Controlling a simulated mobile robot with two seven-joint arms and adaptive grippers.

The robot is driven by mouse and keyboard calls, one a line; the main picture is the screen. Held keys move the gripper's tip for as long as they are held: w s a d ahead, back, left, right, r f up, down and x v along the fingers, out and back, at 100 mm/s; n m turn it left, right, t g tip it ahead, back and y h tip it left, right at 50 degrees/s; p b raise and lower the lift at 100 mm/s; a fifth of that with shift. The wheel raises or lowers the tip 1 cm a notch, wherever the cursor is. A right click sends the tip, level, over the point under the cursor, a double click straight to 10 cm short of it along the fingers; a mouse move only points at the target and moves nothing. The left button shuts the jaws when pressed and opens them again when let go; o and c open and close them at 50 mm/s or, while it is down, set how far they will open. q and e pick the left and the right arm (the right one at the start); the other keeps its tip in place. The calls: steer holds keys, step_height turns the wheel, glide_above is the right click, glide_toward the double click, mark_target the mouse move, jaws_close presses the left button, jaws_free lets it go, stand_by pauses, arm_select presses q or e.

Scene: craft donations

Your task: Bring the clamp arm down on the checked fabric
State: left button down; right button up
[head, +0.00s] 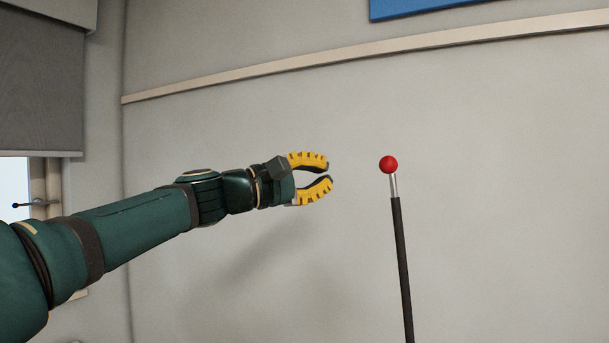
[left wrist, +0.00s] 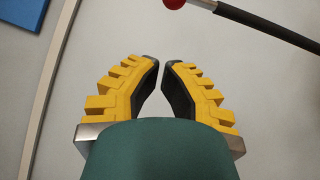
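The clamp arm (head: 402,265) is a dark upright lever with a bare metal neck and a red ball knob (head: 388,164) on top. The red knob (left wrist: 174,3) is cut off at the top edge there, and the dark lever (left wrist: 265,25) runs off to the right. The checked fabric and the lever's foot are out of view. My right gripper is not in view.
A plain grey wall (head: 250,250) fills the background, with a pale wooden rail (head: 350,60) across it. A blue panel (head: 415,8) is at the top. A window with a grey blind (head: 40,80) is at the left. Nothing shows between gripper and knob.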

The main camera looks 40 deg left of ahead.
arm_select(q)
steer(key=w+d+r+p, duration=0.1)
steer(key=w+d, duration=0.4)
steer(key=shift+w+r, duration=0.25)
steer(key=shift+w, duration=0.15)
steer(key=shift+d, duration=0.1)
